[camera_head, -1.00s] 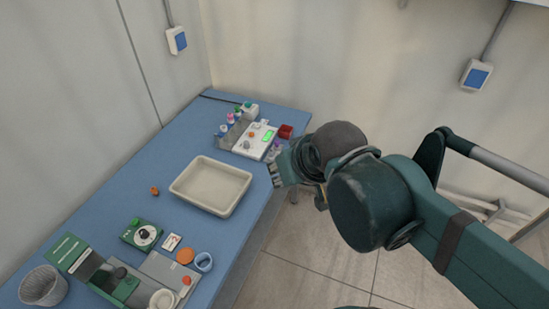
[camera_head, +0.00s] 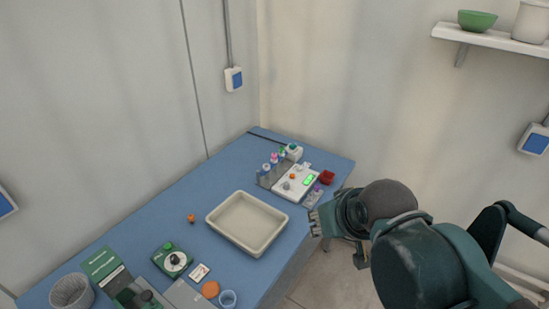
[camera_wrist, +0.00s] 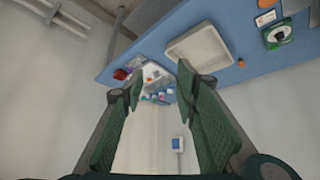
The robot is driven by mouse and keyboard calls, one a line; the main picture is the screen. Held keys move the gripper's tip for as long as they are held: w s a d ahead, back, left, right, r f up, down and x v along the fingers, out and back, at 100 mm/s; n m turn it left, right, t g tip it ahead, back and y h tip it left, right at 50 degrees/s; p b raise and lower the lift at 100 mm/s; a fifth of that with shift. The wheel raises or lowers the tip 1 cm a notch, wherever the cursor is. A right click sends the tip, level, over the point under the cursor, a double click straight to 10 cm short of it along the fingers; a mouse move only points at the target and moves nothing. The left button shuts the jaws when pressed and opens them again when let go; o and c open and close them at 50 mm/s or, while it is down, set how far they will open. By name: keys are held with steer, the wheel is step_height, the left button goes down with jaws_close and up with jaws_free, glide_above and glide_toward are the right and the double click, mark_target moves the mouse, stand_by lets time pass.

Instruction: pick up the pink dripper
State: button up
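The pink dripper (camera_head: 274,158) looks like a small bottle with a pink top. It stands in a row of small bottles on a grey rack (camera_head: 267,181) at the far end of the blue table. My gripper (camera_head: 315,223) is off the table's right edge, to the right of the tray and well apart from the dripper. In the wrist view my gripper (camera_wrist: 160,76) has its two green fingers spread with nothing between them. The rack area shows small beyond the fingers there, and I cannot make out the dripper clearly.
A cream tray (camera_head: 215,222) lies mid-table. A green dial box (camera_head: 172,261) and an orange disc (camera_head: 210,289) are nearer.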

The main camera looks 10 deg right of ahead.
steer(key=shift+o, duration=0.5)
steer(key=w+r+m+g+p, duration=0.1)
steer(key=w+r+m+p, duration=0.2)
steer(key=w, duration=0.7)
steer(key=w+r+m+g, duration=0.1)
steer(key=w+r+m, duration=0.25)
steer(key=w, duration=0.65)
steer(key=w+r+m+g+p, duration=0.2)
steer(key=w+m, duration=0.2)
steer(key=w, duration=0.6)
steer(key=w+f+m+g+p, duration=0.1)
steer(key=w+f+m, duration=0.2)
steer(key=w+f, duration=0.4)
steer(key=w+a+f+m+g+p, duration=0.1)
steer(key=w+f+m, duration=0.3)
steer(key=w, duration=0.7)
steer(key=w+f+m+g+p, duration=0.1)
steer(key=w+f+m+p, duration=0.1)
steer(key=w+f, duration=0.7)
steer(key=shift+w+a+f+m+p, duration=0.15)
steer(key=shift+w+f+m+p, duration=0.25)
steer(key=shift+m, duration=0.45)
steer(key=shift+w+f, duration=0.25)
steer(key=shift+f, duration=0.2)
steer(key=shift+f, duration=0.1)
